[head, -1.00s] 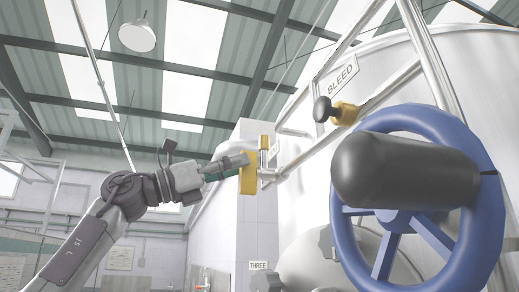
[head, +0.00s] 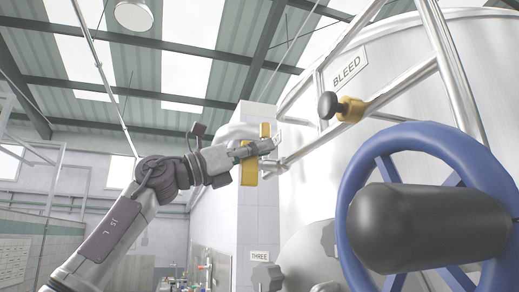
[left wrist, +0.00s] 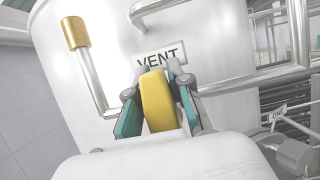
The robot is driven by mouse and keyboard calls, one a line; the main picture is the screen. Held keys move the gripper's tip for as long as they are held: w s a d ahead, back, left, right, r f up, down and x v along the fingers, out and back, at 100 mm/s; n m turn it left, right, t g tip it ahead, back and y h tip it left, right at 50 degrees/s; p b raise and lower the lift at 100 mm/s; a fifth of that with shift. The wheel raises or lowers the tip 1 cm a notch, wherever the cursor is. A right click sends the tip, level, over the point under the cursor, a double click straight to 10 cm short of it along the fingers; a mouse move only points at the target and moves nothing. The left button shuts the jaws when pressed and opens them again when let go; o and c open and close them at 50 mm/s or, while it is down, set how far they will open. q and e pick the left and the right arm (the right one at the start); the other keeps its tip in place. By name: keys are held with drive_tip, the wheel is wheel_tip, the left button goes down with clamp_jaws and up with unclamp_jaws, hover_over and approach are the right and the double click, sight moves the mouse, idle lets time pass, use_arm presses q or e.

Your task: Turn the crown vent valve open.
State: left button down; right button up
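The crown vent valve's yellow handle (head: 249,172) stands upright on the side of the big steel vessel, at the centre of the head view. In the left wrist view the yellow handle (left wrist: 157,101) is below the VENT label (left wrist: 161,56). My left gripper (head: 262,148) reaches it from the left. In the left wrist view its two teal-padded fingers (left wrist: 153,82) stand on either side of the handle, with narrow gaps seeming to show, so it looks open around it. The fingers partly cover the handle in the head view. My right gripper is in neither view.
A blue handwheel (head: 354,190) fills the lower right. A yellow valve with a black knob (head: 327,106) sits by the BLEED label (head: 347,71). Steel pipes (head: 392,85) run across the vessel (head: 480,70). A brass-capped pipe (left wrist: 76,31) stands left of the handle.

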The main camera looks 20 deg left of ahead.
sight(254, 169)
use_arm(q)
drive_tip(key=shift+n, duration=0.4)
drive_tip(key=n+t+y+b, duration=0.1)
drive_tip(key=n+y, duration=0.1)
drive_tip(key=n, duration=0.3)
drive_tip(key=w+a+f+n+t+y+b, duration=0.1)
drive_tip(key=n+y, duration=0.1)
drive_tip(key=n, duration=0.3)
drive_tip(key=w+n+t+y+b, duration=0.1)
drive_tip(key=n+y+b, duration=0.1)
drive_tip(key=n, duration=0.2)
drive_tip(key=shift+a+f+n+t+y, duration=0.15)
drive_tip(key=shift+a+n+t+y, duration=0.15)
drive_tip(key=shift+n, duration=0.1)
drive_tip(key=n, duration=0.1)
drive_tip(key=n+y, duration=0.1)
drive_tip(key=n, duration=0.1)
drive_tip(key=shift+w+a+f+n, duration=0.1)
drive_tip(key=shift+w+f+n, duration=0.15)
drive_tip(key=shift+f+n, duration=0.15)
drive_tip(key=shift+f+n+g+y, duration=0.25)
drive_tip(key=shift+n+g+y, duration=0.1)
drive_tip(key=shift+n, duration=0.45)
drive_tip(key=shift+f+n+g+y, duration=0.25)
drive_tip(key=shift+n+y, duration=0.1)
drive_tip(key=shift+n, duration=0.45)
drive_tip(key=shift+w+f, duration=0.1)
drive_tip(key=c, duration=1)
unclamp_jaws()
drive_tip(key=shift+c, duration=0.2)
